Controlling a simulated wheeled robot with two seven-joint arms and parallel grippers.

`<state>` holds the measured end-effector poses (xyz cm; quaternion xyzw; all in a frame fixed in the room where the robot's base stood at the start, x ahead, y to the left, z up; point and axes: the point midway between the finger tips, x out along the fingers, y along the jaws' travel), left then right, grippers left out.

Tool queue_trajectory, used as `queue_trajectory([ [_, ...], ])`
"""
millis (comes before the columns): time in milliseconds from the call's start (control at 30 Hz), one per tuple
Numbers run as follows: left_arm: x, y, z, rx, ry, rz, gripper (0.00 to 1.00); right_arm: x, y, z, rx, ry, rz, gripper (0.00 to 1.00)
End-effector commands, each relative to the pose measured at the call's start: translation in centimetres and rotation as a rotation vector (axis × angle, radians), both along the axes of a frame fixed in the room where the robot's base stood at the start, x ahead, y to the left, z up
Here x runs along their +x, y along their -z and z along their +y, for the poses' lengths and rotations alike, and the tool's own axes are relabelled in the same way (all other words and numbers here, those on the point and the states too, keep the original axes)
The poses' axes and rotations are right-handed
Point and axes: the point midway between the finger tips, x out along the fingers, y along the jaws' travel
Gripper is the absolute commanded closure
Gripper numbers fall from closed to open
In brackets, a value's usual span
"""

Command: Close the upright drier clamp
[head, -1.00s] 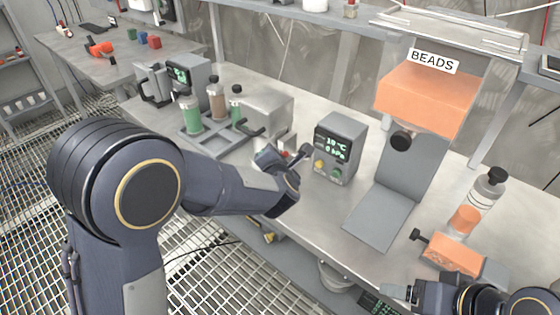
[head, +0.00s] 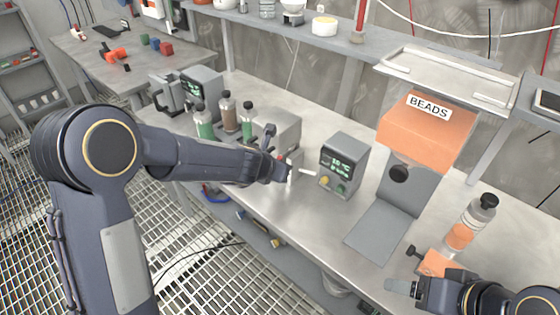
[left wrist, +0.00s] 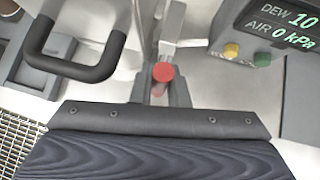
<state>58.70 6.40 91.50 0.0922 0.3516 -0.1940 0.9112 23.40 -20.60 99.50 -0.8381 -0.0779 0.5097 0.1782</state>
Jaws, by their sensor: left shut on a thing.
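A red-tipped clamp lever (left wrist: 163,73) sits between the fingers of my left gripper (left wrist: 162,92) in the left wrist view. A pale metal bar stretches away behind it. In the head view my left gripper (head: 286,173) is at the bench between the grey box (head: 282,130) and the display unit (head: 342,165); the arm and fingers hide most of the clamp and the red tip. A black U-shaped handle (left wrist: 75,55) stands just left of the fingers. My right gripper (head: 405,288) is low at the right; its jaw state is unclear.
A tray of bottles (head: 205,125) stands left of the grey box. A bent grey plate (head: 382,232), an orange BEADS bin (head: 428,130) and a bottle with orange beads (head: 468,225) are to the right. Bare bench lies in front of the display unit.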

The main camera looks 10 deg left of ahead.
Motion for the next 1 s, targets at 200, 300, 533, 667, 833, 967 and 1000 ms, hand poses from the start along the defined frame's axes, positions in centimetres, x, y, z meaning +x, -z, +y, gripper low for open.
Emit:
queue_trajectory([
  [200, -0.01, 0.12, 0.09, -0.032, 0.000, 0.028, 1.00, -0.01, -0.71, 0.00, 0.000, 0.000, 0.000, 0.25],
  [300, -0.01, 0.18, 0.10, -0.037, 0.000, 0.031, 1.00, -0.01, -0.74, 0.00, 0.000, 0.000, 0.000, 0.25],
  [533, -0.03, 0.26, 0.10, -0.039, -0.001, 0.033, 1.00, -0.01, -0.71, 0.00, 0.000, 0.000, 0.000, 0.25],
  [667, -0.04, 0.28, 0.11, -0.039, -0.001, 0.033, 0.82, -0.01, -0.71, 0.00, 0.000, 0.000, 0.000, 0.25],
  [833, -0.01, 0.20, 0.10, -0.038, -0.001, 0.032, 0.64, -0.01, -0.71, 0.00, 0.000, 0.000, 0.000, 0.25],
  [967, 0.02, 0.15, 0.10, -0.038, -0.001, 0.031, 0.64, 0.00, -0.72, 0.00, 0.000, 0.000, 0.000, 0.25],
  [1000, 0.02, 0.14, 0.09, -0.038, -0.001, 0.031, 0.64, 0.00, -0.72, 0.00, 0.000, 0.000, 0.000, 0.25],
])
